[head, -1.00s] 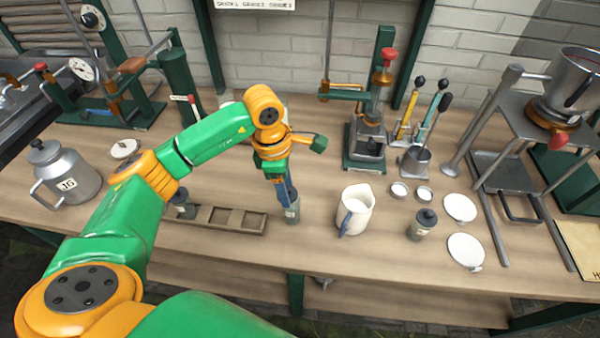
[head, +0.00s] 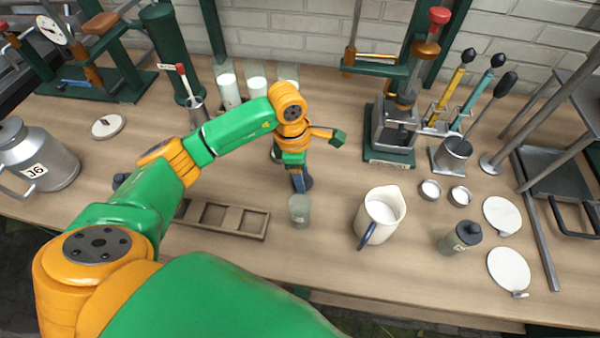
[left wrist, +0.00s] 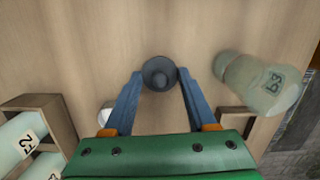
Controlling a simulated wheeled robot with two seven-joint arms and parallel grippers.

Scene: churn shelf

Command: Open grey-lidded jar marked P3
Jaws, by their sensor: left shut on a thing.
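The jar marked P3 (head: 299,211) stands without a lid on the bench, right of the wooden rack. It is pale grey-green, and its mark shows in the left wrist view (left wrist: 262,84). My left gripper (head: 301,184) is just behind the jar in the head view, pointing down. It is shut on the dark grey lid (left wrist: 159,73), which is apart from the jar; the lid also shows partly in the head view (head: 307,184). I cannot tell whether the lid touches the bench. My right gripper is not in view.
The wooden rack (head: 252,222) has empty compartments beside the jar. A white jug (head: 378,216) stands to the right, with a dark-lidded jar (head: 460,238) and white discs (head: 502,215) beyond. A green press (head: 392,135) stands behind. Bare bench lies between press and jug.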

